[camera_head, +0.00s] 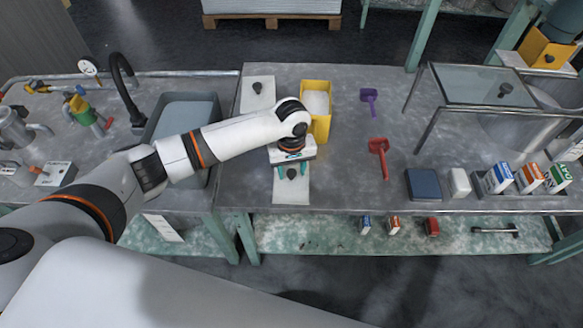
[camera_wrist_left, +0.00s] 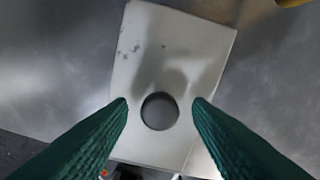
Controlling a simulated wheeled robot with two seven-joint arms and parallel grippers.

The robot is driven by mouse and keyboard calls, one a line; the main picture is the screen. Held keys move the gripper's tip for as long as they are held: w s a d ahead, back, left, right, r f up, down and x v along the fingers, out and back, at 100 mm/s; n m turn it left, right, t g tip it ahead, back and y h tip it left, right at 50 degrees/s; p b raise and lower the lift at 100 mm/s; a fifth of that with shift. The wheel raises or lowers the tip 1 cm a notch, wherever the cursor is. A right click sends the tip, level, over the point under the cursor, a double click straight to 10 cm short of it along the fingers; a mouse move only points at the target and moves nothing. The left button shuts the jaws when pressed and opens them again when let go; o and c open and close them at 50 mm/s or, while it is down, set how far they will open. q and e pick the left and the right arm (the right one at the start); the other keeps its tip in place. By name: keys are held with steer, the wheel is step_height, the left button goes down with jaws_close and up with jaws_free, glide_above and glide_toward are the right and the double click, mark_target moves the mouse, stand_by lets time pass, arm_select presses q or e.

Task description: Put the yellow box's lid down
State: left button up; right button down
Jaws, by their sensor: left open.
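The yellow box (camera_head: 328,125) stands open at the back of the table, with pale contents; its corner also shows in the left wrist view (camera_wrist_left: 290,3). A flat white plate with a dark round knob, apparently a lid (camera_head: 291,194), lies on the table in front of the box. In the left wrist view the plate (camera_wrist_left: 150,40) is below the fingers, its dark knob (camera_wrist_left: 160,111) between them. My left gripper (camera_head: 291,171) points down over this plate, its green fingers open on either side of the knob. Contact with the knob cannot be told. My right gripper is out of view.
A second white plate with a dark knob (camera_head: 258,99) lies left of the box. A grey basin (camera_head: 211,108) is to the left. Purple (camera_head: 369,97) and red (camera_head: 379,146) scoops lie right. A blue block (camera_head: 423,185) and several cartons stand near the right front edge.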

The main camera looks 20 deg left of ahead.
mark_target(292, 172)
arm_select(q)
step_height(292, 172, up, 12)
steer(key=p, duration=0.1)
stand_by(0.7)
